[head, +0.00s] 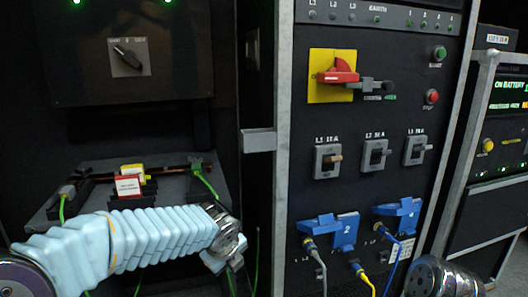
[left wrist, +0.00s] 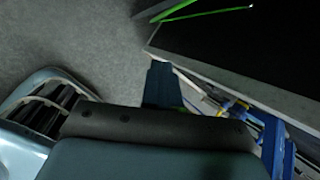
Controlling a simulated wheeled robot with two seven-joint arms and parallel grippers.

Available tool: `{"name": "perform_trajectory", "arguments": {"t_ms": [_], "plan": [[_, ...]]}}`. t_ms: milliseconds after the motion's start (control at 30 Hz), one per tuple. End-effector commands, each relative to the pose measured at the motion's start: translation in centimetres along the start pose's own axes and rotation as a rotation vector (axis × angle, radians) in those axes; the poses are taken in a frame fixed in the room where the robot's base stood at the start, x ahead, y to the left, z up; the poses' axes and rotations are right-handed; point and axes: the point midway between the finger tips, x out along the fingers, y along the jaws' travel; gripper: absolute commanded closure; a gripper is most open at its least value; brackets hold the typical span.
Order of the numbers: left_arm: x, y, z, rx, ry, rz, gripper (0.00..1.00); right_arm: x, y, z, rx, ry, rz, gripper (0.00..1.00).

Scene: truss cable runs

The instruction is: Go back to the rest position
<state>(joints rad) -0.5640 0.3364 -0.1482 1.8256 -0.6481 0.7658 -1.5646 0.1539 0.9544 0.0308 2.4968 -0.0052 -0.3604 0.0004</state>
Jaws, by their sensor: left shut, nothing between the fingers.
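My left arm reaches in from the left in the head view, in a pale blue ribbed sleeve ending in a metal wrist. My left gripper (head: 234,264) is below that wrist, small and mostly hidden, in front of the dark cabinet. In the left wrist view the gripper (left wrist: 161,86) shows as a dark blue finger shape past the grey housing, shut with nothing held, above grey floor. My right gripper is not in view; a metal arm part of mine shows at the bottom right of the head view.
A grey shelf (head: 92,168) with red and yellow blocks lies behind my left arm. The switch panel (head: 385,120) has a red-handled switch (head: 337,76) and blue-covered sockets (head: 345,231) with cables hanging below. A metal post (head: 283,150) stands right of my left wrist.

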Motion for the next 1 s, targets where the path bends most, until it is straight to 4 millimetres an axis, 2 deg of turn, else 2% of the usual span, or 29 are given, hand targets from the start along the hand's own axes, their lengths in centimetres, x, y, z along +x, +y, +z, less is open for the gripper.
{"name": "perform_trajectory", "arguments": {"t_ms": [33,67,100,200,267,300,400,500,633,767,1000], "plan": [[3.1,1.5,-1.4,-0.099,0.053,0.028,1.0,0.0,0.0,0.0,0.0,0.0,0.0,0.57],[5.0,2.4,-2.5,-0.181,0.089,0.042,1.0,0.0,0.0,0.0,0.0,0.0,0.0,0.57],[7.7,3.9,-4.1,-0.308,0.14,0.067,1.0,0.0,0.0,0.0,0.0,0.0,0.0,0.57],[13.8,8.6,-8.6,-0.696,0.26,0.16,1.0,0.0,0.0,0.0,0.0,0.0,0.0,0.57],[16.9,11.9,-11.4,-0.964,0.313,0.236,1.0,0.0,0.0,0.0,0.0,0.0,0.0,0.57],[18.6,14.2,-13.4,-1.152,0.338,0.293,1.0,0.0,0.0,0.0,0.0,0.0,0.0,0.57],[21.4,19.7,-17.9,-1.626,0.349,0.444,1.0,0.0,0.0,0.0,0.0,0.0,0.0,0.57],[22.5,24.3,-21.4,-2.033,0.299,0.577,1.0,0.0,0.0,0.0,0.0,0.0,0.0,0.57],[22.6,27.9,-23.9,-2.37,0.209,0.679,1.0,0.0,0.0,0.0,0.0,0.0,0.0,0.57],[22.5,29.0,-24.7,-2.488,0.168,0.708,1.0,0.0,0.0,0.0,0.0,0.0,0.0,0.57],[22.6,29.0,-24.6,-2.492,0.167,0.705,1.0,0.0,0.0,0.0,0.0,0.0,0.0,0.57]]}}
